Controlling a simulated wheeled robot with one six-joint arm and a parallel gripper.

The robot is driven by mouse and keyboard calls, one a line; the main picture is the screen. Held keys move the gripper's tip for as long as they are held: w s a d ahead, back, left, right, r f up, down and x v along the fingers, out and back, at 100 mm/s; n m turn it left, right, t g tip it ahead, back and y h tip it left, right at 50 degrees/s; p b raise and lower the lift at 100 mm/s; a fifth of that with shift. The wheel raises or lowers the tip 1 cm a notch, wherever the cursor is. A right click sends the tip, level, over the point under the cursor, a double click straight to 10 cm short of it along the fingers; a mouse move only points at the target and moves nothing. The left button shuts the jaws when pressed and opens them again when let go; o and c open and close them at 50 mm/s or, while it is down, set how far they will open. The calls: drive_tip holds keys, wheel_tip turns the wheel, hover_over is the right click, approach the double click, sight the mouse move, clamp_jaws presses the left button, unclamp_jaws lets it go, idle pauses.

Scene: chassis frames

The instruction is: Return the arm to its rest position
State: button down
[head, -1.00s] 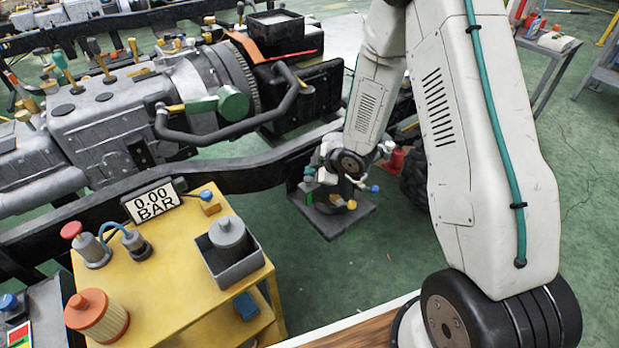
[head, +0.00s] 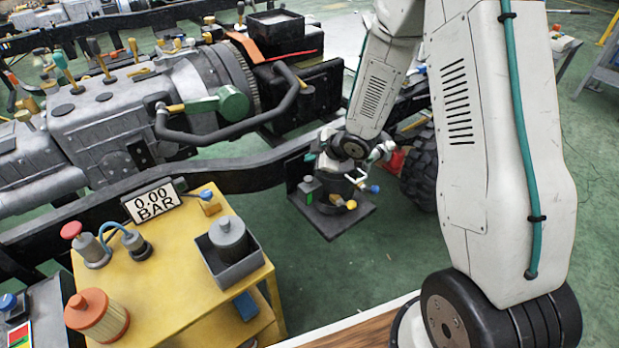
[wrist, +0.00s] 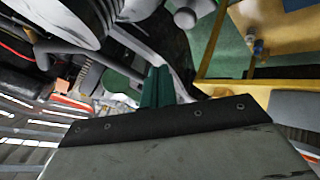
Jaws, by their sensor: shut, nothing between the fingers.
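A yellow cart (head: 165,275) with a pressure display (head: 153,201), an orange filter (head: 97,315) and a grey canister (head: 228,240) stands at the lower left. The engine and gearbox (head: 110,115) lie behind. A black tyre (head: 420,170) is behind my arm. Green floor (head: 340,270) is clear between cart and arm.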

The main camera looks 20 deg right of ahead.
idle(0.4)
drive_tip(key=s+d+r+m+g+h, duration=0.1)
drive_tip(key=s+d+r+m+h, duration=0.3)
drive_tip(key=r, duration=0.5)
drive_tip(key=s+d+r+m+g+h, duration=0.1)
drive_tip(key=s+d+r+m+h, duration=0.25)
drive_tip(key=r, duration=0.55)
drive_tip(key=s+a+r+m+g+y, duration=0.1)
drive_tip(key=s+r+m, duration=0.1)
drive_tip(key=s, duration=0.8)
drive_tip(key=s+a+r+m+g+y, duration=0.1)
drive_tip(key=s+a+r+m+g, duration=0.1)
drive_tip(key=s+r, duration=0.3)
drive_tip(key=s+a+r+m+g+y, duration=0.1)
drive_tip(key=s+r+m, duration=0.2)
drive_tip(key=s, duration=1.1)
drive_tip(key=shift+s+a+r+g, duration=0.25)
drive_tip(key=shift+s+a+g, duration=0.1)
drive_tip(key=shift+g, duration=0.05)
drive_tip(key=shift+m, duration=0.25)
